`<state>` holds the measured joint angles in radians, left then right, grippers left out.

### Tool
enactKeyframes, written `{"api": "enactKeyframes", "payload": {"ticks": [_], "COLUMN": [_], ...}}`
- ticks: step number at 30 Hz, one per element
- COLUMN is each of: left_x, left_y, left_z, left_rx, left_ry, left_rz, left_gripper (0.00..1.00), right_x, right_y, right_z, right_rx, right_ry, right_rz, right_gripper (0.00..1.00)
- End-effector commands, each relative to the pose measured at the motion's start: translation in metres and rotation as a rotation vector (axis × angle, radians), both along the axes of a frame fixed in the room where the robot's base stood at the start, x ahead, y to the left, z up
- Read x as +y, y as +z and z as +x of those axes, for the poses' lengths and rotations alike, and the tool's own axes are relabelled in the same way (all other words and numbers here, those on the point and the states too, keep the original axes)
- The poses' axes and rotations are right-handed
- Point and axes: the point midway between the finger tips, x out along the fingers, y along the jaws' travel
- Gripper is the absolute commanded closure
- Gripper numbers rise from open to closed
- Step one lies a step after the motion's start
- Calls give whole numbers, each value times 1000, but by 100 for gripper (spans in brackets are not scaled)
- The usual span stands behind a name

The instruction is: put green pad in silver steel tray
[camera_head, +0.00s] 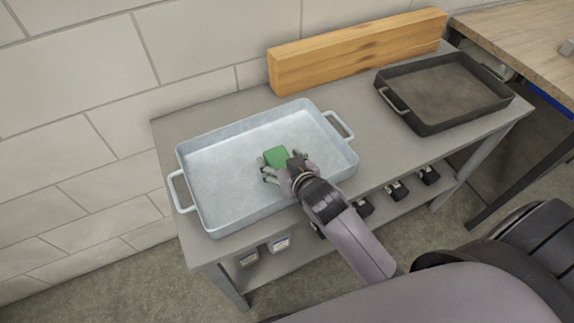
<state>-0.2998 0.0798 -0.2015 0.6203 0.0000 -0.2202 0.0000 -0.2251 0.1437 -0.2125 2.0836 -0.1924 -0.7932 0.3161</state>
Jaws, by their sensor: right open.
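The green pad (276,156) shows as a small green block over the floor of the silver steel tray (222,213). The tray is pale, rectangular, with a handle at each end, and stands on the grey table. My right gripper (269,169) reaches over the tray's front wall from the lower right. It is open, with its fingers right at the pad's near side. I cannot tell whether the fingers touch the pad, and the gripper hides part of it. My left gripper is not in view.
A dark tray (443,92) stands at the table's right end. A wooden block (357,52) lies along the back edge. Small dark items (397,190) sit on the lower shelf. A wooden table (530,42) adjoins at the right. Grey tabletop (345,105) is clear between the trays.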

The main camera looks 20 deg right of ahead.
Motion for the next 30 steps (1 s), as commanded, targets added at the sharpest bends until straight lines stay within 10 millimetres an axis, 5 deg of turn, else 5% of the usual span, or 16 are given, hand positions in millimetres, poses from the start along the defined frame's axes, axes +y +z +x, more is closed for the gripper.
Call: {"api": "enactKeyframes", "payload": {"ticks": [18,30], "left_x": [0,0], "left_y": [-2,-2], "left_z": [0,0], "left_rx": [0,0], "left_ry": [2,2], "left_rz": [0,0], "left_gripper": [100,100], "right_x": [-3,-3], "right_y": [51,57], "right_z": [-96,-105], "right_rx": [0,0], "right_ry": [1,0], "right_rz": [0,0], "right_gripper": [31,31]}}
